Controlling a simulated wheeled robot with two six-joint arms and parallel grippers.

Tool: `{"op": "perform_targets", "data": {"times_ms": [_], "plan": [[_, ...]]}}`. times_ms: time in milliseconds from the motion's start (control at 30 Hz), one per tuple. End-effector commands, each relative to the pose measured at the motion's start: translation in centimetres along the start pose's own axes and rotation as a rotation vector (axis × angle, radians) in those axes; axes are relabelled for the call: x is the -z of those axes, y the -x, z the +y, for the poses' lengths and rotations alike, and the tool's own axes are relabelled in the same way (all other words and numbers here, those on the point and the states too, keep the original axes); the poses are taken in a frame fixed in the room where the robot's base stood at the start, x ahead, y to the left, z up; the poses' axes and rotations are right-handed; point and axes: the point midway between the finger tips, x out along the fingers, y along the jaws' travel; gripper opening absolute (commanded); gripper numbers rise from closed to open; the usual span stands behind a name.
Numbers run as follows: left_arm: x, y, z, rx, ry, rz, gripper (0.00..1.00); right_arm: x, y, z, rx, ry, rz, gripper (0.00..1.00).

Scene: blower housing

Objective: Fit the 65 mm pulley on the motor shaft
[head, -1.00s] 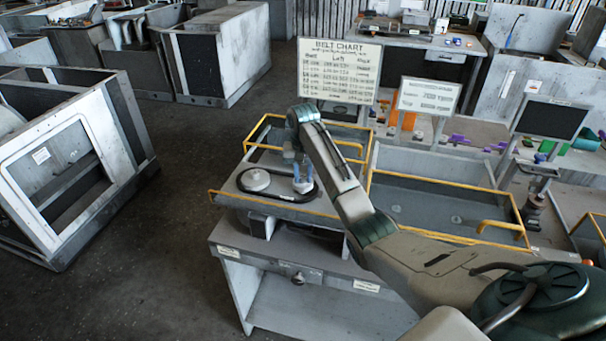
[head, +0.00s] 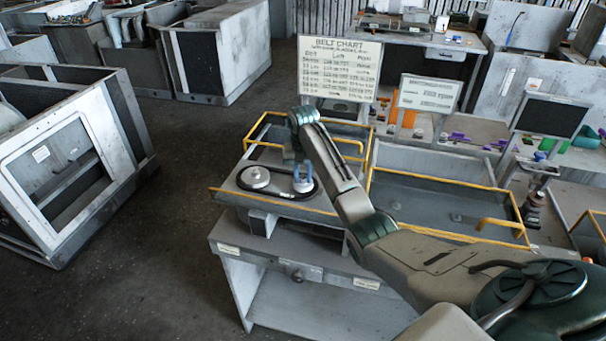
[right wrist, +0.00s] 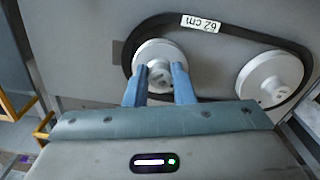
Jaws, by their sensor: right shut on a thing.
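My right gripper (right wrist: 161,80) is shut on the hub of a light grey pulley (right wrist: 150,53), with one blue finger on each side. In the head view the right gripper (head: 303,176) comes down over the right end of the belt loop. The pulley's size is not readable, and the motor shaft is hidden beneath it. A black belt (right wrist: 215,24) labelled 62 cm loops around the held pulley and a second grey pulley (right wrist: 270,78). That second pulley also shows at the left end of the loop in the head view (head: 255,177). My left gripper is not in view.
The pulleys lie over a grey plate on a bench with yellow rails (head: 270,209). A belt chart (head: 340,69) stands behind. Parts lie on the back table.

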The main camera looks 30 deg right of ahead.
Motion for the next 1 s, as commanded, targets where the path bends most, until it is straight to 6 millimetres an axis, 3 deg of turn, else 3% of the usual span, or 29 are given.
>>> {"op": "perform_targets", "data": {"times_ms": [933,967,1000], "plan": [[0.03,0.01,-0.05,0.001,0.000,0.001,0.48,0.03,-0.94,-0.02,0.000,0.000,0.001,0.00],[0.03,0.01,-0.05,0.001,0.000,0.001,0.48,0.03,-0.94,-0.02,0.000,0.000,0.001,0.24],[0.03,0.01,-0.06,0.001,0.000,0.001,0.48,0.03,-0.94,-0.02,0.000,0.000,0.001,0.32]]}}
